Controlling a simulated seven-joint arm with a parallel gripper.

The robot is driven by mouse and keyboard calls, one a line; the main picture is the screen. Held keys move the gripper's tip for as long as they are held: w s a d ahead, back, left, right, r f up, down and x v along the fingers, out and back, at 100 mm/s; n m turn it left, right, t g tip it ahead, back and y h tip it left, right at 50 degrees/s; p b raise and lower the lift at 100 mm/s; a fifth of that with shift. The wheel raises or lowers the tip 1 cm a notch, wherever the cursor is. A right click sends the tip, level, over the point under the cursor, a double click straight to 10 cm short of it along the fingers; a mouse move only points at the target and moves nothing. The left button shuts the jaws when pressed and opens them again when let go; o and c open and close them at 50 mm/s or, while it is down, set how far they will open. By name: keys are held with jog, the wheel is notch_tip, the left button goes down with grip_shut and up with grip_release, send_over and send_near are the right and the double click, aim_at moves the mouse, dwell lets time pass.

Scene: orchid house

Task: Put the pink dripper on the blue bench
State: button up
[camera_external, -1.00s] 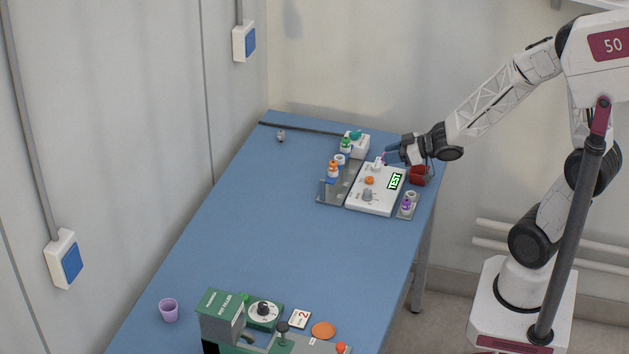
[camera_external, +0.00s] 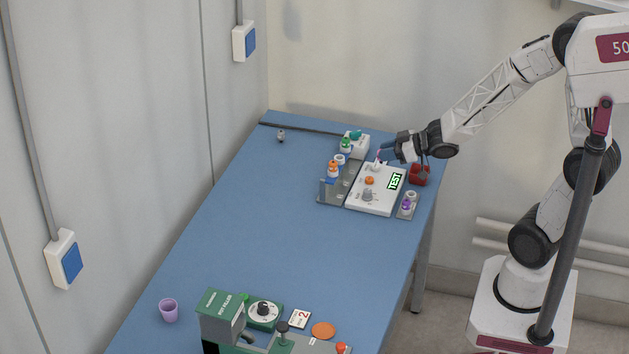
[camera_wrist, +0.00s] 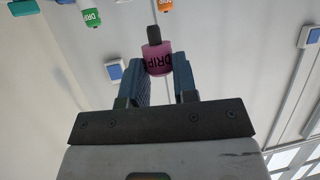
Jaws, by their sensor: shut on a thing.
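My gripper (camera_wrist: 160,82) is shut on the pink dripper (camera_wrist: 157,60), which sits between the two blue-grey fingers in the wrist view and has a dark cap or tip. In the external view my gripper (camera_external: 384,152) is over the far right part of the blue bench (camera_external: 260,225), just above the back of the white TEST unit. There the pink dripper (camera_external: 378,155) is a tiny pink spot at the fingertips. It looks held above the unit, but I cannot tell the exact gap.
Green (camera_external: 345,146) and orange (camera_external: 333,170) drippers stand left of the white TEST unit (camera_external: 377,205). A purple dripper (camera_external: 406,205) and a red block (camera_external: 419,175) are to its right. A green machine (camera_external: 222,312) and purple cup (camera_external: 168,310) are in front. The bench's middle is clear.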

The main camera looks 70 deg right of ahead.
jog(key=w+a+r+m+h, duration=0.1)
jog(key=w+r, duration=0.1)
jog(key=w, duration=0.7)
jog(key=w+a+r+h, duration=0.1)
jog(key=w+r, duration=0.2)
jog(key=w, duration=0.7)
jog(key=w+a+r, duration=0.2)
jog(key=w+a, duration=0.8)
jog(key=w, duration=0.5)
jog(key=shift+w+a+r+m, duration=0.15)
jog(key=shift+w+a+m, duration=0.1)
jog(key=shift+a+m, duration=0.1)
jog(key=shift+s+d, duration=0.1)
jog(key=s+d+f, duration=0.1)
jog(key=s+d, duration=0.3)
jog(key=s, duration=0.3)
jog(key=s+d+f, duration=0.1)
jog(key=s+d, duration=0.3)
jog(key=s, duration=0.3)
jog(key=s+d+f+y, duration=0.1)
jog(key=s+d+f, duration=0.1)
jog(key=s+d, duration=0.2)
jog(key=shift+s, duration=1.7)
